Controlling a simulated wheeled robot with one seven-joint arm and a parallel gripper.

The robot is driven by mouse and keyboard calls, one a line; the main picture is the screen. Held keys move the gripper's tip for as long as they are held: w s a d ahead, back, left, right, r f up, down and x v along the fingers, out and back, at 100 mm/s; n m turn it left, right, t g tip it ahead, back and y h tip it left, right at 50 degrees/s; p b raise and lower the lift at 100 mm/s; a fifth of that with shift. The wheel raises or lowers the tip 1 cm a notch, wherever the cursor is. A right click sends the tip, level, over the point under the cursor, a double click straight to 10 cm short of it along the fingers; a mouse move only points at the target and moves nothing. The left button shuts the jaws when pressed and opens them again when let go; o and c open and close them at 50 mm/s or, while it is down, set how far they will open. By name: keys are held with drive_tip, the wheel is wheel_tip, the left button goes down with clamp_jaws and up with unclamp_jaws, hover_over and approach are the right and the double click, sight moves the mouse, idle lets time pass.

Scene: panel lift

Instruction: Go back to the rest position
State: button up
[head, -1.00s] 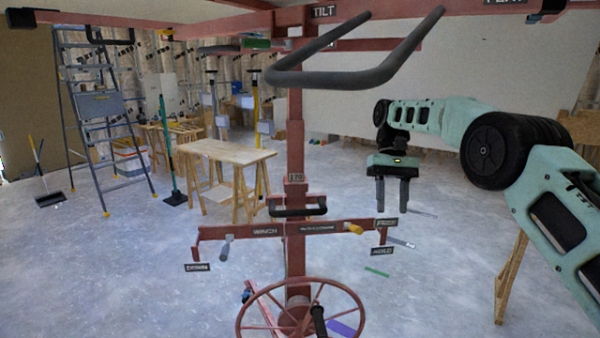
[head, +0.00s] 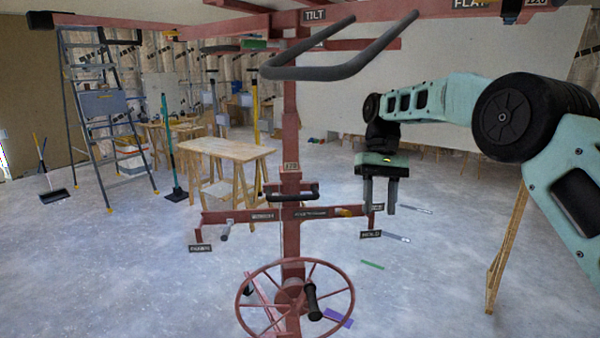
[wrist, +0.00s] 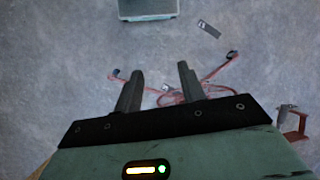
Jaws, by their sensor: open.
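My gripper (head: 379,194) hangs fingers down at the right of the lift's red mast in the head view. Its two dark fingers are apart with nothing between them. In the wrist view the open fingers (wrist: 158,88) point over the grey floor. The panel lift's red mast (head: 291,135) stands in the middle of the head view, with a red spoked handwheel (head: 295,300) low at its front. My arm reaches in from the right edge.
A grey tubular handle (head: 340,60) juts out at the top. A wooden worktable (head: 225,149), a stepladder (head: 105,110) and a push broom (head: 172,150) stand at the back left. A wooden prop (head: 507,250) stands at the right.

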drive_tip(key=s+a+n+t+b, duration=0.1)
drive_tip(key=s+a, duration=0.2)
drive_tip(key=s, duration=0.3)
drive_tip(key=s+a+f+n+t+b, duration=0.1)
drive_tip(key=s+a, duration=0.2)
drive_tip(key=s, duration=0.3)
drive_tip(key=s+a+n+t, duration=0.1)
drive_tip(key=s+a, duration=0.2)
drive_tip(key=s, duration=0.3)
drive_tip(key=s+d+f+n, duration=0.1)
drive_tip(key=s+d+f, duration=0.1)
drive_tip(key=s, duration=0.4)
drive_tip(key=s+d+f+n+t+b, duration=0.1)
drive_tip(key=s+f, duration=0.2)
drive_tip(key=s, duration=0.4)
drive_tip(key=s+d+f+n+t+b, duration=0.1)
drive_tip(key=s+d+f, duration=0.1)
drive_tip(key=s, duration=0.5)
drive_tip(key=shift+s+d+f, duration=0.25)
drive_tip(key=shift+d+f, duration=0.05)
drive_tip(key=shift+f, duration=0.25)
